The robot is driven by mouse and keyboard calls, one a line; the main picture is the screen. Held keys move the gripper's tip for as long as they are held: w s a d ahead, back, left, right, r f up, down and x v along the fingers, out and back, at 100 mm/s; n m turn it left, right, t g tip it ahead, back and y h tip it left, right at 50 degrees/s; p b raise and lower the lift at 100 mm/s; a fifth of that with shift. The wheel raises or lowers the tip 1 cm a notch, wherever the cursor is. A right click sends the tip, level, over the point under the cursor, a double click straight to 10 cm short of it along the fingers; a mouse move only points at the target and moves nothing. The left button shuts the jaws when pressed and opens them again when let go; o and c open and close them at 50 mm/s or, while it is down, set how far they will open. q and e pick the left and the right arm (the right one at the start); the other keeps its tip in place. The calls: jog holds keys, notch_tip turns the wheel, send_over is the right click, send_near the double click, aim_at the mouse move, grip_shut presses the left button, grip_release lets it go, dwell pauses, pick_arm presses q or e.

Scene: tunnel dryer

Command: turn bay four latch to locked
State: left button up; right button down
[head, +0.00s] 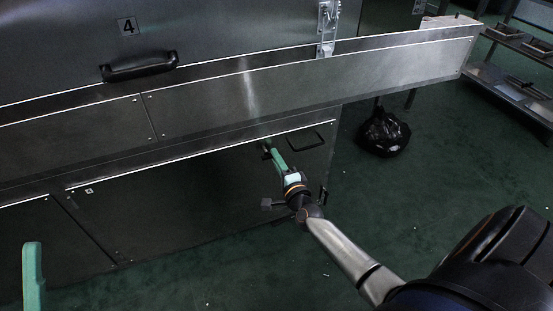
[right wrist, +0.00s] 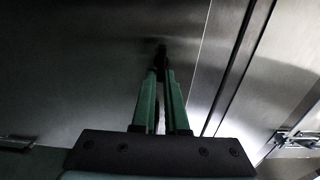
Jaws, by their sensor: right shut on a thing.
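My right gripper (head: 276,158) reaches up to the lower dark panel, under the long metal ledge. Its green fingers are closed on a small dark latch handle (right wrist: 161,52), seen between the fingertips in the right wrist view; the fingers hide most of it, and I cannot read its locked or unlocked position. The number 4 plate (head: 127,26) is on the big upper door, above a black pull handle (head: 139,66). A bright metal hasp (head: 327,28) stands at that door's right edge. One green finger of my left gripper (head: 32,275) shows at the lower left.
The metal ledge (head: 300,85) juts out above my right gripper. A black loop handle (head: 305,139) is on the lower panel just right of the fingers. A black bag (head: 384,133) lies on the green floor, with a rack (head: 510,85) at the far right. The floor between is mostly clear.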

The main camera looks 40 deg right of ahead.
dwell(0.3)
jog(key=c, duration=0.9)
grip_release()
jog(key=shift+c, duration=0.2)
jog(key=p+v, duration=0.3)
jog(key=v, duration=0.9)
jog(key=shift+s, duration=0.3)
